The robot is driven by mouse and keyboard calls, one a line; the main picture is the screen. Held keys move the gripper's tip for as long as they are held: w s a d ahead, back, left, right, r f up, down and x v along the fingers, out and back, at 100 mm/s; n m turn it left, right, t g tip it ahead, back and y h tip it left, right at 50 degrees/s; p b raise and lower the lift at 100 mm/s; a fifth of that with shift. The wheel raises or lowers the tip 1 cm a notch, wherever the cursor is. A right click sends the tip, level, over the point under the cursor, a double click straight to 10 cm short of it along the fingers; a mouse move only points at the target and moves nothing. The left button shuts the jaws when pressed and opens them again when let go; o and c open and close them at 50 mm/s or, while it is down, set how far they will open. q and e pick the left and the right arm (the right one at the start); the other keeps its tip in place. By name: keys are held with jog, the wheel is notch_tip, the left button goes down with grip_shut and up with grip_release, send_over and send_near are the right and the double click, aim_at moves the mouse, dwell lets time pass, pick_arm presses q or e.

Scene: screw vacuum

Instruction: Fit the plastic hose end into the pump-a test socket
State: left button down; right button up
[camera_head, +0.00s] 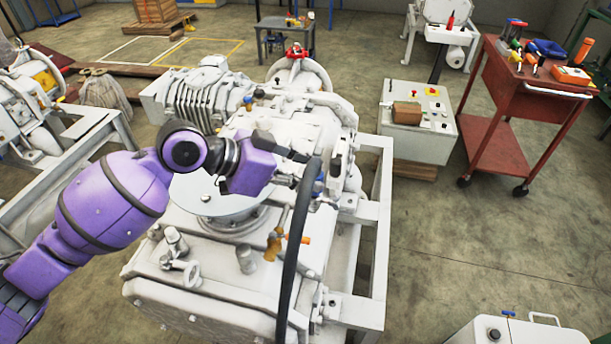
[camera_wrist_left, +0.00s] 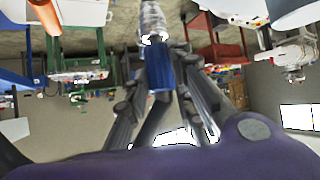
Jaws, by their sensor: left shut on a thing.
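The black plastic hose (camera_head: 293,250) hangs in an arc in front of the large white pump (camera_head: 300,120) in the head view. My left gripper (camera_head: 297,168) is shut on the hose near its upper end, at the pump's right side. In the left wrist view a blue sleeve (camera_wrist_left: 159,70) sits between the fingers of my left gripper (camera_wrist_left: 165,85), with a ribbed silver fitting (camera_wrist_left: 152,20) beyond it. I cannot tell whether that fitting belongs to the hose or the pump. The test socket cannot be made out. My right gripper is not in view.
The pump's white frame (camera_head: 375,250) stands close on the right. A control box (camera_head: 430,110) and a red tool cart (camera_head: 510,130) stand farther right.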

pick_arm(q)
jog(key=c, duration=1.5)
grip_release()
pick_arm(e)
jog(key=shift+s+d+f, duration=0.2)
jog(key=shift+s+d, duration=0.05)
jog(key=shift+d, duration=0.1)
pick_arm(q)
jog(key=v, duration=1.2)
jog(key=shift+b, duration=0.3)
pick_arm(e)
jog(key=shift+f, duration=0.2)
